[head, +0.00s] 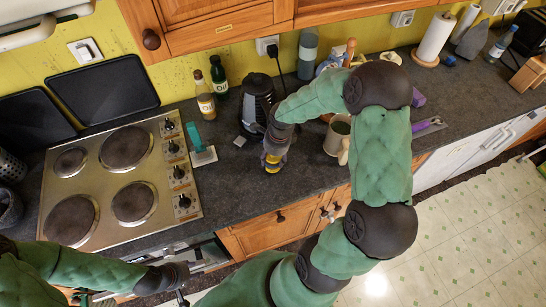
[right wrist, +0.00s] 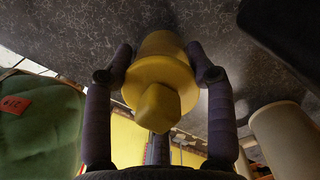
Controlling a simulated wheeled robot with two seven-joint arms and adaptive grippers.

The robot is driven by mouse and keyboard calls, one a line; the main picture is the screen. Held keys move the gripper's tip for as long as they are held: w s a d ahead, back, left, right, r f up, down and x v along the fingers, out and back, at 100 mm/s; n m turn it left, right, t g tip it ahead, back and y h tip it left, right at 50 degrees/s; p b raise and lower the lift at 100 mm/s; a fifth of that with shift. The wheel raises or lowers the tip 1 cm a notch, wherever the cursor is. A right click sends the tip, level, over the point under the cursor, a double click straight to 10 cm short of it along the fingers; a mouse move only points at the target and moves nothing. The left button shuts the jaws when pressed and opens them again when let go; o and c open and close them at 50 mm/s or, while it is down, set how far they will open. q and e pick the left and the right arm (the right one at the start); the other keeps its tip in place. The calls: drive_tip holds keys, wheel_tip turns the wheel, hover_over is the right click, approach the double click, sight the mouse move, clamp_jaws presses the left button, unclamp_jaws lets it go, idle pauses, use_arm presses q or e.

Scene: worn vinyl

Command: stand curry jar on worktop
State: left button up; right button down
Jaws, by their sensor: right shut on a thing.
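The curry jar, a small yellow thing (head: 272,168), shows at the tip of my right gripper (head: 274,160) in the head view. In the right wrist view the yellow jar (right wrist: 160,82) sits between the two fingers of the right gripper (right wrist: 162,66), which press on its sides. The worktop (head: 240,190) is dark grey and speckled, and lies behind the jar in both views. I cannot tell whether the jar's base touches it. My left gripper (head: 182,283) is low at the left, by the front of the counter; its fingers are too unclear to read.
A beige mug (head: 337,140) stands just right of the right gripper. The hob (head: 110,180) fills the left. Worktop in front of the jar is clear.

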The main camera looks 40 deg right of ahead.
drive_tip(key=shift+f+b, duration=0.55)
drive_tip(key=shift+f, duration=0.05)
idle(0.6)
drive_tip(key=shift+c, duration=1.6)
unclamp_jaws()
drive_tip(key=shift+r, duration=0.25)
drive_tip(key=shift+s+d+r+p, duration=0.1)
drive_tip(key=shift+r+p, duration=0.7)
drive_tip(key=shift+r, duration=0.45)
drive_tip(key=shift+s+d+r+p, duration=0.15)
drive_tip(key=shift+r+p, duration=0.7)
drive_tip(key=shift+r, duration=0.4)
drive_tip(key=shift+s+d+r+p, duration=0.1)
drive_tip(key=shift+r+p, duration=0.7)
drive_tip(key=shift+r, duration=0.45)
wheel_tip(320, 180, up, 12)
drive_tip(key=s+d, duration=0.1)
